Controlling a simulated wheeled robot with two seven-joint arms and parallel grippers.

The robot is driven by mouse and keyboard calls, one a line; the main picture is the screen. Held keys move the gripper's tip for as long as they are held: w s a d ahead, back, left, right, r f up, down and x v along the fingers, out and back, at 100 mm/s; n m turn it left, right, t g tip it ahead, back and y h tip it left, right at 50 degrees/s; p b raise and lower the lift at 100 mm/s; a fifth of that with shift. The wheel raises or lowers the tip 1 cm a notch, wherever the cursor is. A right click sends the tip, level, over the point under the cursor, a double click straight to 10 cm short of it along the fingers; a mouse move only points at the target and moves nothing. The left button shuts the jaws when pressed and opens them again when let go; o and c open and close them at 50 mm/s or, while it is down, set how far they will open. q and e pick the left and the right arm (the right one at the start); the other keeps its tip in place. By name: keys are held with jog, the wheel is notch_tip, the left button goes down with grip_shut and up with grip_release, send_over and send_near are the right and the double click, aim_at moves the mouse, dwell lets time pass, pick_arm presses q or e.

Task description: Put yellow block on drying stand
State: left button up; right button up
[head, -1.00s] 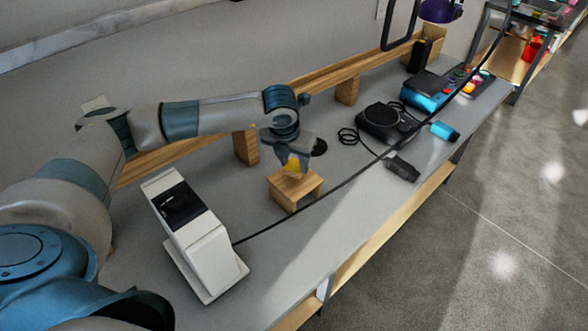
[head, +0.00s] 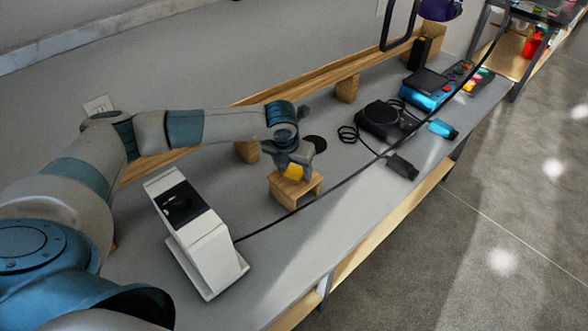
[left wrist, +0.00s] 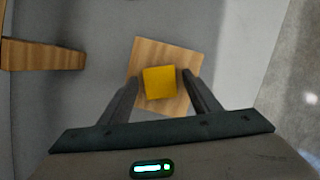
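The yellow block (head: 293,172) sits on top of the small wooden drying stand (head: 285,189) on the grey bench. In the left wrist view the block (left wrist: 160,82) lies near the middle of the stand's square top (left wrist: 150,52), with wood showing around it. My left gripper (head: 291,165) is just above the stand. Its two fingers (left wrist: 160,83) are spread on either side of the block, with a narrow gap on each side. The gripper partly hides the block in the head view. My right gripper is not in view.
A white device (head: 205,244) stands left of the stand. A black cable (head: 345,183) runs past the stand's front. A black round-topped device (head: 383,118) and blue items (head: 427,92) lie to the right. A raised wooden rail (head: 330,74) runs along the back.

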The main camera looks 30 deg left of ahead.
pick_arm(q)
jog(key=shift+r, duration=0.1)
jog(key=shift+r, duration=0.25)
jog(key=b+v, duration=0.4)
jog(key=v, duration=0.7)
jog(key=shift+s+r, duration=0.2)
jog(key=shift+r, duration=0.1)
jog(key=shift+f, duration=0.1)
